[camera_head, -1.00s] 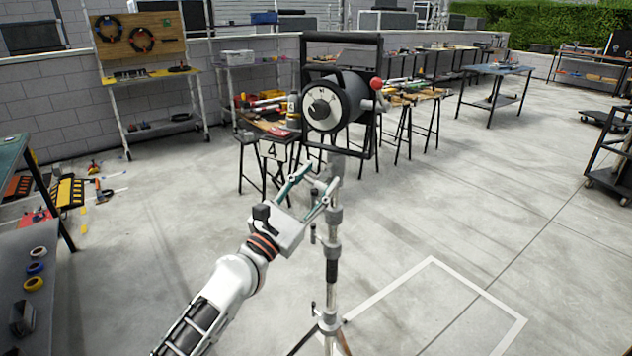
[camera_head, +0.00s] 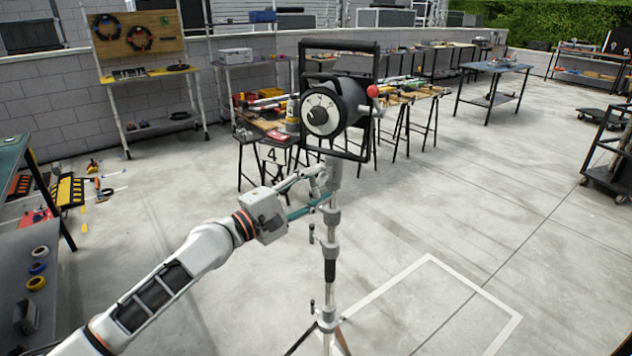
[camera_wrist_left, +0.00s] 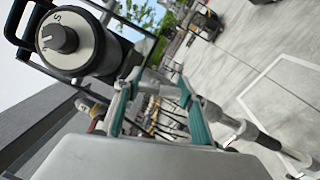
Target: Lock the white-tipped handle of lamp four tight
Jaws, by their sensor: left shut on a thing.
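Lamp four (camera_head: 330,108) is a black round lamp with a white dial face in a black square frame. It sits upright on a silver stand (camera_head: 331,228), and a card marked 4 (camera_head: 272,156) hangs at its left. In the left wrist view the lamp (camera_wrist_left: 75,42) is at upper left and the stand (camera_wrist_left: 260,138) at lower right. My right gripper is not in view.
A red ball knob (camera_head: 373,91) sticks out at the lamp's right side. Tool tables (camera_head: 408,97) stand behind. A grey bench with tape rolls (camera_head: 38,268) is at the left edge. The floor right of the stand is clear, with a white painted outline (camera_head: 470,310).

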